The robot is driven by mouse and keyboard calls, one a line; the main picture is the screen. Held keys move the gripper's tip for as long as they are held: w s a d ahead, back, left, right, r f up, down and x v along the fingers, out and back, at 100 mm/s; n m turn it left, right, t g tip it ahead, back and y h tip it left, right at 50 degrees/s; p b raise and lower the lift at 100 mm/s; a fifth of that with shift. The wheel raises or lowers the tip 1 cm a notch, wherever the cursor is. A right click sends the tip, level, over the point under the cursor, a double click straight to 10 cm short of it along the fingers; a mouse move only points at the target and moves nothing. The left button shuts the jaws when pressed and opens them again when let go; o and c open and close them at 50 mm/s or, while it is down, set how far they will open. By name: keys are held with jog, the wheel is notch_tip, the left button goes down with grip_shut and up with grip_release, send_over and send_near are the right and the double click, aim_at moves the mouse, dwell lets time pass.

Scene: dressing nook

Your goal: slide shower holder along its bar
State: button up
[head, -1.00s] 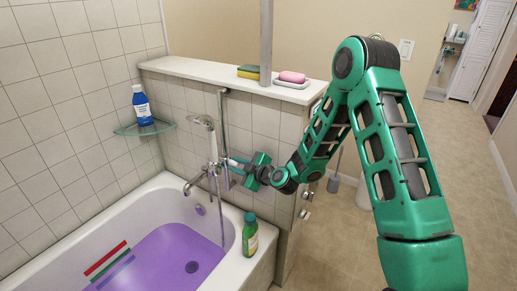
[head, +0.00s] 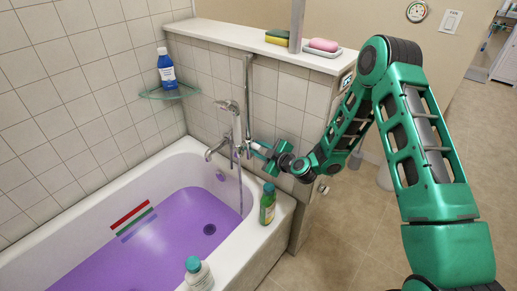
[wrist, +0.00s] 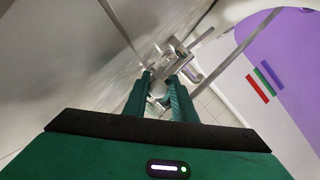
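The thin metal bar (head: 249,90) stands upright against the tiled half wall behind the tub. The chrome hand shower (head: 228,106) hangs by its lower part, with its hose dropping into the tub. The holder is small and partly hidden behind the handle and my fingers, so its outline is unclear. My gripper (head: 256,148) reaches in from the right, with its fingertips at the bar's lower part, just right of the shower handle. In the wrist view my two green fingers (wrist: 161,80) are apart, with chrome parts between and beyond their tips. Whether they press on anything is unclear.
The bathtub (head: 165,178) holds purple water. A green bottle (head: 267,204) and a white bottle (head: 198,275) stand on its rim. The faucet (head: 215,150) is just left of the bar. A glass shelf (head: 170,93) carries a blue bottle (head: 166,68).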

jog(key=shift+o, duration=1.3)
jog(key=shift+f, duration=0.2)
jog(key=shift+r, duration=0.1)
jog(key=v, duration=1)
jog(key=shift+s+d, duration=0.2)
jog(key=shift+d, duration=0.05)
